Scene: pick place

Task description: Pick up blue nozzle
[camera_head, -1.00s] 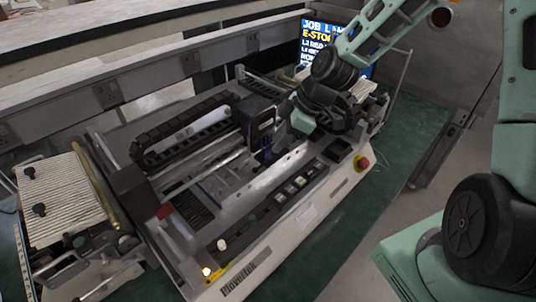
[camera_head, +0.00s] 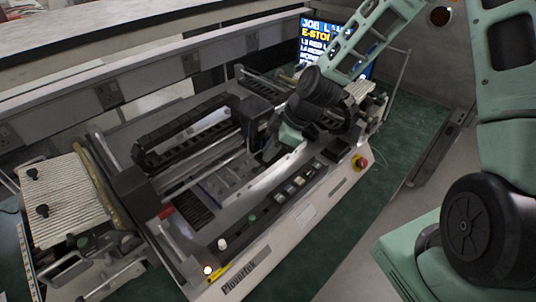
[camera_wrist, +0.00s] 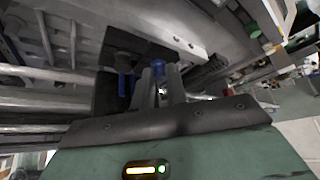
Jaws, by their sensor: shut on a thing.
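The lower part of this nozzle is hidden by the fingers. A second blue piece (camera_wrist: 123,85) hangs just left of the fingers, below a dark block. In the head view, my gripper is at the dark carriage in the middle of the machine; its fingertips and the held nozzle are too hidden to make out.
The machine (camera_head: 300,218) has a front panel with several buttons and a red emergency stop (camera_head: 361,161). A dark rail (camera_head: 185,135) and a ribbed left platform (camera_head: 65,200) flank its bed. A screen (camera_head: 322,42) stands behind.

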